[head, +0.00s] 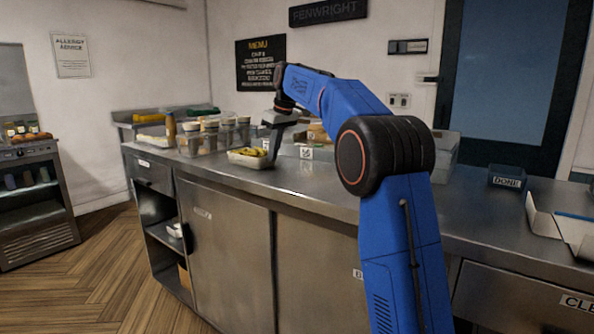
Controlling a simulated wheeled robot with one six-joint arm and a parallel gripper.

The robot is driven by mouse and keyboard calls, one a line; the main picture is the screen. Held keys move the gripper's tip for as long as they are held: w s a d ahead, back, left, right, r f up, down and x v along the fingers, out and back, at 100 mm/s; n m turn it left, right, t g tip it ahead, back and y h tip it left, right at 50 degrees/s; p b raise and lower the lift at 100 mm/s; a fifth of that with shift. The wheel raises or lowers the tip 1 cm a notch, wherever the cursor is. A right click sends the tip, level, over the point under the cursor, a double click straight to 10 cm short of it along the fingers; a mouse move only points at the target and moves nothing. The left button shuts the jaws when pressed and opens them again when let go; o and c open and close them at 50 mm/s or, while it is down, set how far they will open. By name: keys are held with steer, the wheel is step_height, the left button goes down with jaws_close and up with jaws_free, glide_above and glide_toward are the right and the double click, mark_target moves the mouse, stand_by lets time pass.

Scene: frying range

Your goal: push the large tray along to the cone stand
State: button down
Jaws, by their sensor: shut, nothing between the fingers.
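A pale tray (240,160) with yellow food in it sits on the steel counter, left of centre; I take it for the large tray. My gripper (271,160) points down at the tray's right end, with its fingers shut and empty. I cannot tell whether the fingers touch the tray. My arm comes in from the right and hides part of the counter behind it. I cannot make out a cone stand for certain; clear holders with pale-topped containers (209,128) stand behind and left of the tray.
The steel counter (315,182) is bare in front of the tray. A squeeze bottle (171,128) stands at the far left end. A clear bin (446,152) and a dark box marked "DONE" (506,177) are to the right.

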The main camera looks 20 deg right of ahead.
steer(key=shift+w+a, duration=0.55)
steer(key=shift+w, duration=0.25)
steer(key=shift+w+a, duration=0.5)
steer(key=shift+w, duration=0.3)
steer(key=shift+w+a, duration=0.55)
steer(key=shift+w, duration=0.25)
steer(key=shift+w, duration=0.1)
steer(key=shift+w+a, duration=0.5)
steer(key=shift+w, duration=0.25)
steer(key=shift+w+a, duration=0.55)
steer(key=shift+w, duration=0.25)
steer(key=shift+w+a, duration=0.5)
steer(key=shift+w, duration=0.25)
steer(key=shift+s+d, duration=0.6)
steer(key=shift+s, duration=0.3)
steer(key=shift+s+d, duration=0.6)
steer(key=shift+s, duration=0.35)
steer(key=shift+s+d, duration=0.6)
steer(key=shift+s, duration=0.3)
